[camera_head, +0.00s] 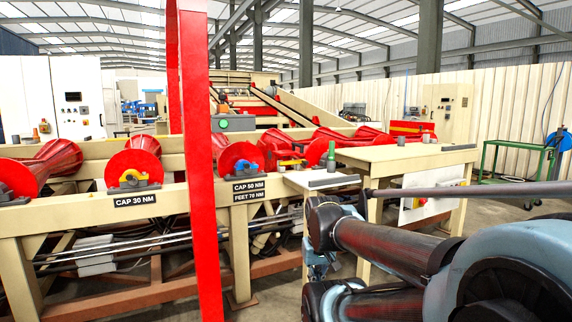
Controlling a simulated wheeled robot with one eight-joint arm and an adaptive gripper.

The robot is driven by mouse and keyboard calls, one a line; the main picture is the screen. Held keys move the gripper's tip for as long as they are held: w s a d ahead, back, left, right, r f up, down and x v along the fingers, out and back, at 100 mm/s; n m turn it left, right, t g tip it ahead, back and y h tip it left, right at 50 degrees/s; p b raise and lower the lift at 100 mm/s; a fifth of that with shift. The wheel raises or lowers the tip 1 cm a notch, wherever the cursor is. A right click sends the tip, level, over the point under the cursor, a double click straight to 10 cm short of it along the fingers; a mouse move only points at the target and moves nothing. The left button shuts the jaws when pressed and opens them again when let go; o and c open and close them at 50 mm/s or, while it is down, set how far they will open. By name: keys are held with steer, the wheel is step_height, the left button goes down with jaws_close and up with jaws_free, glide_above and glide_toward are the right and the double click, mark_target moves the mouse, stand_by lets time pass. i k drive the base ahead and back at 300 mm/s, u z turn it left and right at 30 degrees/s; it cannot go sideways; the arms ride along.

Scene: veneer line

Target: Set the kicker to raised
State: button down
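No part in the camera_head view is clearly marked as the kicker, so I cannot tell which it is or whether it is raised. The conveyor line (80,213) carries red tapered rollers (133,160) with bearing caps at their near ends. My dark arm links cross the lower right, in front of the conveyor and table. My gripper's fingers cannot be made out.
A red upright post (198,170) stands close in front of the conveyor. A small side table (312,183) and the cream worktable (400,158) adjoin it. A long grey rod (470,192) crosses at the right. A green cart (515,148) stands behind. Some floor is open at the right.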

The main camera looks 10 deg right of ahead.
mark_target(266, 159)
steer(key=u, duration=0.05)
steer(key=i, duration=1)
steer(key=z, duration=0.05)
